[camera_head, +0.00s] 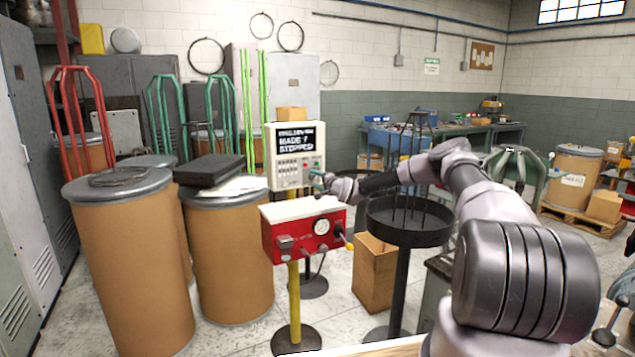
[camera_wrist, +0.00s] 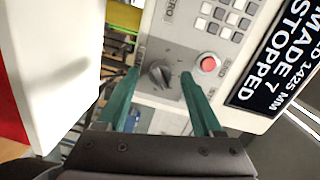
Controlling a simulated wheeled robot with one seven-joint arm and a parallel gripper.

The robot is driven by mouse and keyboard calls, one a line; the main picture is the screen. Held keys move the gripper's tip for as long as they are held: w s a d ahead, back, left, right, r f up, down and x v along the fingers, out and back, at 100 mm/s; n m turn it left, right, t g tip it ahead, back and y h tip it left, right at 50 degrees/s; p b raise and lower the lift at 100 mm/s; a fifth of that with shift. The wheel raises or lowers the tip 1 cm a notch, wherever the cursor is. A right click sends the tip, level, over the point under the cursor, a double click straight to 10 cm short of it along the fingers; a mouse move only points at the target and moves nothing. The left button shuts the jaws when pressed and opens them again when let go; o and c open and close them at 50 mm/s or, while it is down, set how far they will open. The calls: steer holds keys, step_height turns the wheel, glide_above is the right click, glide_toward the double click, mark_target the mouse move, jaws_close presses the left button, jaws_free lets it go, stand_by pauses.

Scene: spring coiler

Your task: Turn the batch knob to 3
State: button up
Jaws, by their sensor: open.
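The batch knob (camera_wrist: 159,74) is a dark grey rotary knob on the white control panel (camera_wrist: 172,30), in the wrist view. My gripper (camera_wrist: 155,85) is open, with its two green fingers on either side of the knob in that view. Whether the fingers touch the knob, and which number it points to, I cannot tell. A red button (camera_wrist: 208,64) sits to the right of the knob. The dark display (camera_wrist: 285,60) reads "MADE 7 STOPPED". In the head view the panel (camera_head: 283,176) stands on a yellow post, and my gripper (camera_head: 315,178) is at its lower right.
A red box (camera_head: 290,242) with a gauge and a white top stands below the panel. A round black tray (camera_head: 440,228) on a stand is to the right, under my forearm. Brown drums (camera_head: 130,265) stand to the left, and a cardboard box (camera_head: 372,280) is on the floor.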

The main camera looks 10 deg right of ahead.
steer(key=v, duration=1)
steer(key=shift+s, duration=0.35)
steer(key=shift+d, duration=0.15)
steer(key=s+a+r+n+g+h, duration=0.1)
steer(key=s+a+r+n+g, duration=0.25)
steer(key=s, duration=0.25)
steer(key=s+a+r+n+g, duration=0.3)
steer(key=s+r+n, duration=0.1)
steer(key=s, duration=0.1)
steer(key=s+d+r+g+h, duration=0.1)
steer(key=s+d+r+h, duration=0.2)
steer(key=s+r, duration=0.65)
steer(key=s+d+r+g+h, duration=0.15)
steer(key=s+d+r, duration=0.4)
steer(key=s, duration=0.75)
steer(key=s+r, duration=0.3)
steer(key=s, duration=0.8)
steer(key=s+r+y, duration=0.1)
steer(key=s+r, duration=0.2)
steer(key=s, duration=0.7)
steer(key=shift+s+a+r, duration=0.3)
steer(key=shift+s+a, duration=0.05)
steer(key=shift+a, duration=0.1)
